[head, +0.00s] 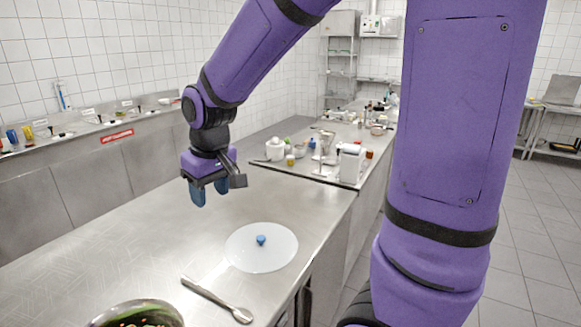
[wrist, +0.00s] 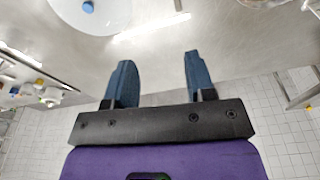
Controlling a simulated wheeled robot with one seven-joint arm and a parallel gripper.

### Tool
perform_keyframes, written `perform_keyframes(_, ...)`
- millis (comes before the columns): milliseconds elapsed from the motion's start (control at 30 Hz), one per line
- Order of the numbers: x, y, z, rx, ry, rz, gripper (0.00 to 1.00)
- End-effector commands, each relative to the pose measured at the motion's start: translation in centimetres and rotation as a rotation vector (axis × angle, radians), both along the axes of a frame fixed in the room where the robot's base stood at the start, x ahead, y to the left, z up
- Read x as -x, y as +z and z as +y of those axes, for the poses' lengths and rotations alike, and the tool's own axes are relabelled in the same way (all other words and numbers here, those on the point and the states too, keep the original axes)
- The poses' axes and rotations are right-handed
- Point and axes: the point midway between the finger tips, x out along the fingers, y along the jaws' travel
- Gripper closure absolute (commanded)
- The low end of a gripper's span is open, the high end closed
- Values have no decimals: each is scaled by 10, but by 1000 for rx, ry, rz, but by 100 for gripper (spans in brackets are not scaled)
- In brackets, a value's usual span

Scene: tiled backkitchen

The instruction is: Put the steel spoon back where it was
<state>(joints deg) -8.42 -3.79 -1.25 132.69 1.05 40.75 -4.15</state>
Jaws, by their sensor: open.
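The steel spoon (head: 217,300) lies flat on the steel counter (head: 100,240) in the head view, its bowl toward the lower right. It lies between a round white lid with a blue knob (head: 262,248) and a dark bowl with colourful food (head: 137,315). My gripper (head: 197,194) is above the counter, beyond and to the left of the lid, apart from the spoon. In the wrist view my gripper (wrist: 158,82) shows two blue fingers spread apart with nothing between them. A metal strip at the top of the wrist view (wrist: 178,6) may be the spoon's handle; I cannot tell.
A second counter (head: 335,140) at the back holds a white pot (head: 275,149), several jars and a white appliance (head: 351,163). A ledge with small items (head: 95,124) runs along the left wall. The counter left of the lid is clear.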

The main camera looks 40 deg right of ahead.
Motion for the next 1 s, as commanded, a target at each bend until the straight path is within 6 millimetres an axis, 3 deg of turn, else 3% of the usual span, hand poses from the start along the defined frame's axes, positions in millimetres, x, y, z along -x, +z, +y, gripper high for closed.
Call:
perform_keyframes(100, 29, 30, -12, -8, -32, -51, 50)
perform_keyframes(300, 79, 66, -28, -18, -81, -127, 50)
perform_keyframes(600, 154, 95, -44, -25, -152, -235, 50)
perform_keyframes(800, 182, 99, -49, -26, -180, -273, 50)
perform_keyframes(1000, 189, 100, -50, -26, -186, -280, 50)
